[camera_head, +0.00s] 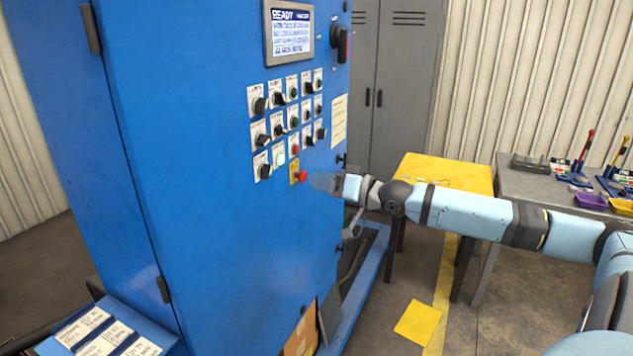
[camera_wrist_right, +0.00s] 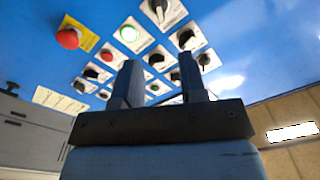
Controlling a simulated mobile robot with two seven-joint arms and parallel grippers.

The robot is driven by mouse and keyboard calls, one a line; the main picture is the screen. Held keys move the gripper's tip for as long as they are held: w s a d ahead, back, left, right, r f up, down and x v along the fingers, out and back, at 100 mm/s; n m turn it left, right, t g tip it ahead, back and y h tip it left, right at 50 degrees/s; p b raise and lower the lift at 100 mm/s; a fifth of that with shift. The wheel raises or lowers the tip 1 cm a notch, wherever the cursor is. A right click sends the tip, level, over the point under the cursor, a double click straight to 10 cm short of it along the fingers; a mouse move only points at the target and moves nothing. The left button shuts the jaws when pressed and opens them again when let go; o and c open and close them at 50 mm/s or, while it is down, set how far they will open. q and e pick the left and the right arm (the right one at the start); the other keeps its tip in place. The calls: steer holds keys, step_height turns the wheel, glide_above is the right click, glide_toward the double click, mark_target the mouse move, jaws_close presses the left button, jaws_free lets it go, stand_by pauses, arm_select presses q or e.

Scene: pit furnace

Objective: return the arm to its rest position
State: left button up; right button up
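My right arm reaches in from the right in the head view. Its gripper (camera_head: 326,183) is close to the blue control cabinet (camera_head: 200,230), just right of the red button on a yellow plate (camera_head: 300,176). In the right wrist view the two dark fingers (camera_wrist_right: 160,82) stand apart with nothing between them, pointing toward the panel. The red button also shows there at the upper left (camera_wrist_right: 68,38), clear of the fingers. I cannot tell whether a fingertip touches the panel. My left gripper is not in view.
The panel has several rotary knobs (camera_head: 262,139) and a lit screen (camera_head: 290,32) reading READY. Behind the arm stand a yellow-topped table (camera_head: 445,172) and a grey table (camera_head: 515,186) with tools and small trays. A grey locker (camera_head: 405,75) is at the back.

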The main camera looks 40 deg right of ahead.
steer(key=s+a+f+n+g, duration=0.1)
steer(key=s+a+f, duration=0.2)
steer(key=f, duration=0.5)
steer(key=s+a+f+g+h+p, duration=0.1)
steer(key=s+a+f, duration=0.2)
steer(key=f, duration=0.5)
steer(key=s+a+f+n, duration=0.1)
steer(key=s+a+f, duration=0.2)
steer(key=f, duration=0.5)
steer(key=s+a+f+n+g+h, duration=0.1)
steer(key=s+a+f, duration=0.6)
steer(key=a, duration=0.3)
steer(key=s+a+f+n+g+h+p, duration=0.1)
steer(key=s+a+f+g, duration=0.1)
steer(key=s+a+f, duration=0.6)
steer(key=shift+s+a+n+g+h, duration=0.3)
steer(key=shift+s+a, duration=0.5)
steer(key=shift+a, duration=0.2)
